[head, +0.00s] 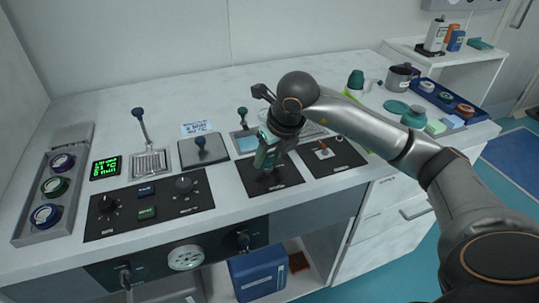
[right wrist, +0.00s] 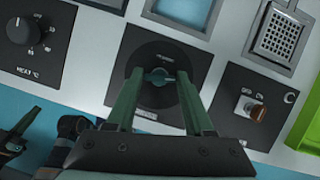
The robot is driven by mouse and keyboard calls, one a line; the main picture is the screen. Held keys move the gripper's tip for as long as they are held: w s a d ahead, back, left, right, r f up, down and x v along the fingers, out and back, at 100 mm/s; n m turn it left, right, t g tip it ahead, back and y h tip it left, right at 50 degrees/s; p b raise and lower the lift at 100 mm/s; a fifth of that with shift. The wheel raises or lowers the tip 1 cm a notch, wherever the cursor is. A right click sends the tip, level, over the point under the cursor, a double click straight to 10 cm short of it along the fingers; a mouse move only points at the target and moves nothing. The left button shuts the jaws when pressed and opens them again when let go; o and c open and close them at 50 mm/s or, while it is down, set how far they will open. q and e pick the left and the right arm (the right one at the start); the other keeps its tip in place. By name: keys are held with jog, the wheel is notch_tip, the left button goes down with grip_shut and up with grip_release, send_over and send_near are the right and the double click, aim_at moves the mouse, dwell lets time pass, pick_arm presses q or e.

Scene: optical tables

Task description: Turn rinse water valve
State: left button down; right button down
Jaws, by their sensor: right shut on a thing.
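My right gripper (head: 266,165) reaches down from the right over a square black panel (head: 283,180) on the counter. In the right wrist view its two green fingers (right wrist: 160,76) stand on either side of a small teal valve handle (right wrist: 158,79) at the panel's centre and are shut on it. The handle lies roughly crosswise between the fingertips. The small print above it is too small to read. In the head view the gripper hides the handle.
To the right is another black panel (right wrist: 252,107) with a brown-topped knob. To the left, a panel (head: 150,203) carries dials and buttons. Levers on metal plates stand behind. A mug (head: 399,78), bottles and a blue tray (head: 447,101) stand at the counter's right.

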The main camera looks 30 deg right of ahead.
jog(key=shift+m+h, duration=0.5)
jog(key=shift+m, duration=1.1)
jog(key=shift+c, duration=1.4)
grip_release()
pick_arm(q)
jog(key=shift+w, duration=0.1)
pick_arm(e)
jog(key=shift+a+r, duration=0.1)
pick_arm(q)
jog(key=shift+s+a+r+p, duration=0.35)
jog(key=shift+s+a+p, duration=0.05)
jog(key=shift+p, duration=0.5)
pick_arm(e)
jog(key=v, duration=1.2)
jog(key=shift+r, duration=0.2)
pick_arm(q)
jog(key=shift+w+r, duration=0.15)
